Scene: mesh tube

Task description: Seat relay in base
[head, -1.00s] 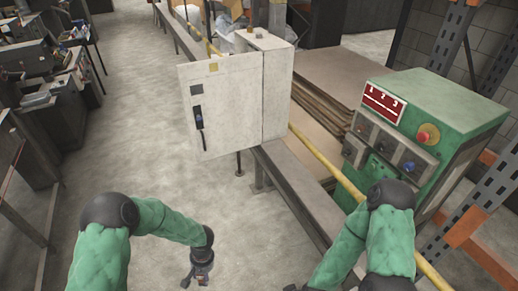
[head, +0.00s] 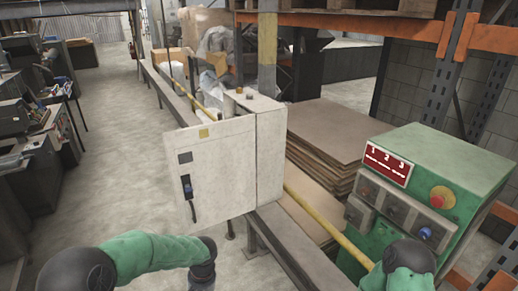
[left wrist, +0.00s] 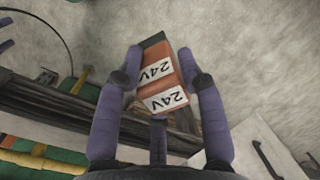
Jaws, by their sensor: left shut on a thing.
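In the left wrist view my left gripper (left wrist: 161,62) has its purple fingers closed on both sides of an orange-brown relay (left wrist: 165,82). The relay has a dark end and two white labels reading "24V", and it sits tilted between the fingers. In the head view only part of my left arm shows, and its gripper is below the frame. My right gripper is out of view. I cannot make out the relay base. A white cabinet (head: 210,180), its front panel carrying a dark handle, stands mid-view.
A green control box (head: 440,165) with a red "1 2 3" panel stands at the right. A grey rail (head: 275,235) and yellow pipe (head: 315,210) run below the cabinet. Stacked boards (head: 330,140) lie behind. The floor left of the cabinet is clear.

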